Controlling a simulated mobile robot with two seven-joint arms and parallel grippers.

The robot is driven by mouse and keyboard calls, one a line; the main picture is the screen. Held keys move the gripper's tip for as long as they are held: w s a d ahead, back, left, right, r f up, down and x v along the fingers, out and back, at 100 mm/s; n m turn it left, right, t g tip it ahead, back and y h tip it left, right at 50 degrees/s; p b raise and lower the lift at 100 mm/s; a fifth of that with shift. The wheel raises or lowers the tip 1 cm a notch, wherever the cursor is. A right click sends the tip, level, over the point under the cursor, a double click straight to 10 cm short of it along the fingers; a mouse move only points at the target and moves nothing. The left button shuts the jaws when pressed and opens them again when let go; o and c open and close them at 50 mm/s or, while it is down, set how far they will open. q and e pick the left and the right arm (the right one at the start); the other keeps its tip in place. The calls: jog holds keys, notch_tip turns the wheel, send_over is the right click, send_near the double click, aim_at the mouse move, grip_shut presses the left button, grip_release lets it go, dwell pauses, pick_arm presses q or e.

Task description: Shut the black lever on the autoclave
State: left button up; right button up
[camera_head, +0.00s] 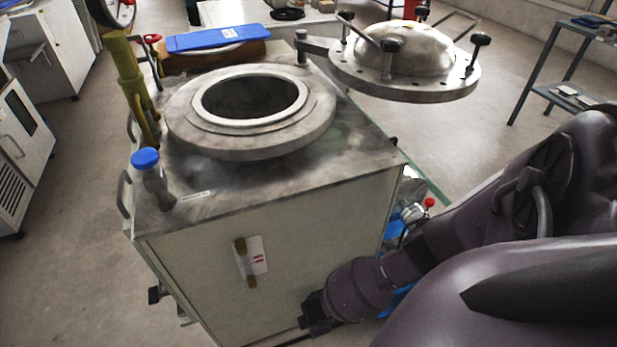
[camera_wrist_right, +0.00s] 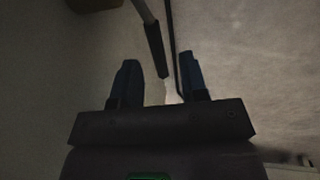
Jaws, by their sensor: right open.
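The autoclave (camera_head: 270,260) is a pale cabinet with a worn metal top and a round open chamber (camera_head: 250,100). Its domed lid (camera_head: 405,80) is swung out to the right. My right gripper (camera_head: 312,318) is low at the cabinet's lower right front; its fingers are hard to make out there. In the right wrist view my right gripper (camera_wrist_right: 162,68) is open. A lever with a black grip (camera_wrist_right: 156,48) on a grey rod points down between and just ahead of the fingertips; contact cannot be told. The head view does not show this lever clearly. My left gripper is out of view.
A valve with a blue knob (camera_head: 146,160) and a yellow pipe (camera_head: 128,75) stand on the autoclave's left side. A blue clipboard (camera_head: 218,38) lies behind it. A grey shelf rack (camera_head: 560,75) is at the right. Floor (camera_head: 80,250) is clear at left.

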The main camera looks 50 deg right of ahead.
jog(key=shift+w+f, duration=0.2)
jog(key=shift+f, duration=0.45)
grip_shut()
